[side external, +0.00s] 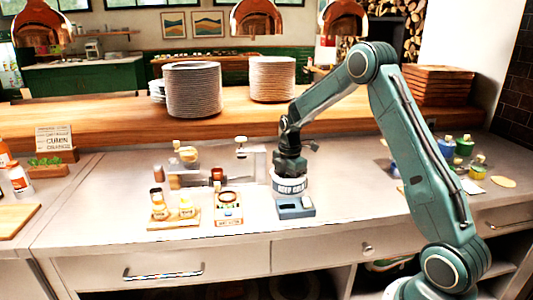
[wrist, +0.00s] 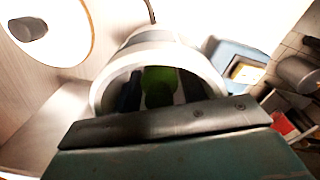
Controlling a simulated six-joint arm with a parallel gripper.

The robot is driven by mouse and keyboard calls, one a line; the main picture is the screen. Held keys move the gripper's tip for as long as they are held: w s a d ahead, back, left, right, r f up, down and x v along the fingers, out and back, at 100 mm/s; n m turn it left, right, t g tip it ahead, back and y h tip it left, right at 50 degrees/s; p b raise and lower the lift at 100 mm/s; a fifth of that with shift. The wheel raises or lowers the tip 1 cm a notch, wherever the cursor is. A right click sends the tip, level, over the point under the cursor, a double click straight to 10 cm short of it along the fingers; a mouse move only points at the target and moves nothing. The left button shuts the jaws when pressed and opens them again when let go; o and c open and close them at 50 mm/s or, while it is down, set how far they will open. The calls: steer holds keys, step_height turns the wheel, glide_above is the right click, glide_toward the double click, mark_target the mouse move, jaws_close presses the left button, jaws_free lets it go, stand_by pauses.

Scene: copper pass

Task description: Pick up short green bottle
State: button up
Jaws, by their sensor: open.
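A white round tub (side external: 289,187) with dark lettering stands on the counter below my arm. My gripper (side external: 289,168) points straight down at its mouth, and its fingertips are hidden in or behind the rim. In the wrist view the white tub (wrist: 102,92) fills the middle, its inside dark. A green thing (wrist: 159,82) shows inside it, perhaps the short green bottle, with dark shapes on either side. My gripper is open. I cannot tell whether its fingers touch the green thing.
A blue-grey box (side external: 296,208) stands right in front of the tub. Bottles on a wooden board (side external: 174,220) and a small labelled tray (side external: 229,212) stand to the left. Several coloured jars, one green (side external: 464,146), stand at the right. Plate stacks (side external: 192,90) stand behind.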

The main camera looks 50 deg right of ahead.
steer(key=shift+c, duration=0.4)
steer(key=c, duration=0.6)
steer(key=shift+r, duration=0.15)
step_height(320, 180, up, 20)
steer(key=shift+f, duration=0.1)
stand_by(0.3)
stand_by(0.4)
